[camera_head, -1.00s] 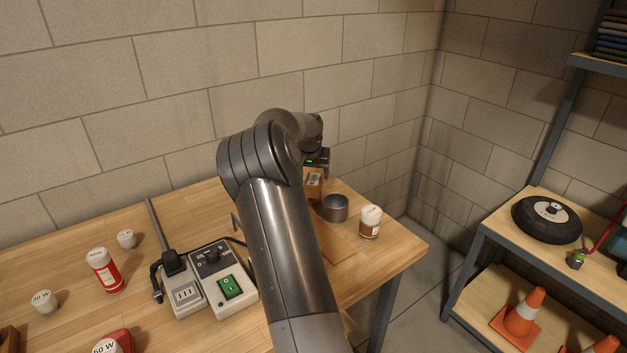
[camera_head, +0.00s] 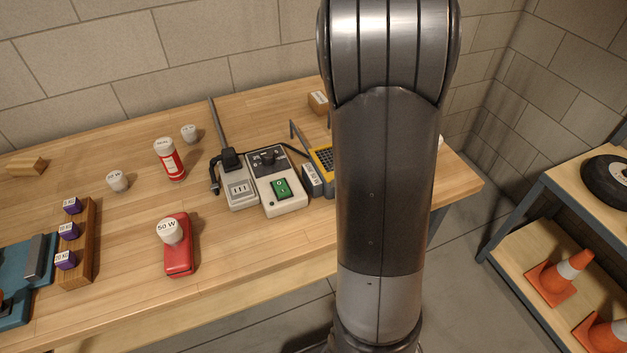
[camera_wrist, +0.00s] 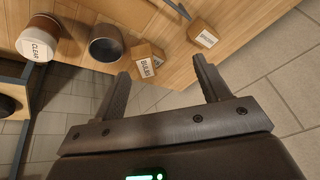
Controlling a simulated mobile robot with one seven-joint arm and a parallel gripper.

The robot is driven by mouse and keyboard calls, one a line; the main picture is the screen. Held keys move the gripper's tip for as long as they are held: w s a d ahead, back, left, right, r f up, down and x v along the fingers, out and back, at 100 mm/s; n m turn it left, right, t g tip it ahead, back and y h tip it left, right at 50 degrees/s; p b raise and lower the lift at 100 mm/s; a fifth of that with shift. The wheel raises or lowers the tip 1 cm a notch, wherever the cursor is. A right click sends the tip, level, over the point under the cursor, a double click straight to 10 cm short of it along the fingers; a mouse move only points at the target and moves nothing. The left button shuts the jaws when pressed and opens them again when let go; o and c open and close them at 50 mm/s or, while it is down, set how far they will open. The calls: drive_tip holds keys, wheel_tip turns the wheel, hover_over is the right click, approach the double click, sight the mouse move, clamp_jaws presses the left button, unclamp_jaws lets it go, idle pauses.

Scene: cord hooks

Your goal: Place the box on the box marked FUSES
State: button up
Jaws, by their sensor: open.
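In the wrist view, a small cardboard box with a white label that seems to read BULBS (camera_wrist: 148,58) sits on the table, just beyond my fingertips. A second cardboard box (camera_wrist: 203,33) stands apart from it to the right; its label is upside down and too small to read surely. In the head view one labelled cardboard box (camera_head: 318,101) shows at the back of the table, left of my arm. I cannot make out FUSES on either box. My gripper (camera_wrist: 160,75) is open with nothing between its fingers; in the head view my arm hides it.
A grey cup (camera_wrist: 106,44) and a jar marked CLEAR (camera_wrist: 38,38) stand left of the boxes in the wrist view. A grey control box with a green switch (camera_head: 277,185) and a yellow-edged item (camera_head: 321,158) lie left of my arm.

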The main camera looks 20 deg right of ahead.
drive_tip(key=s+a+r+n+t+y, duration=0.1)
drive_tip(key=s+a+r+n, duration=0.15)
drive_tip(key=s+a, duration=0.9)
drive_tip(key=s+a+r+n+y, duration=0.1)
drive_tip(key=s+a+r+n, duration=0.15)
drive_tip(key=s+a, duration=0.9)
drive_tip(key=s+a+f+n, duration=0.2)
drive_tip(key=s+a+f, duration=0.1)
drive_tip(key=s, duration=0.4)
drive_tip(key=shift+s+a+f+n+h, duration=0.15)
drive_tip(key=shift+s+f+n+h, duration=0.2)
drive_tip(key=shift+f, duration=0.25)
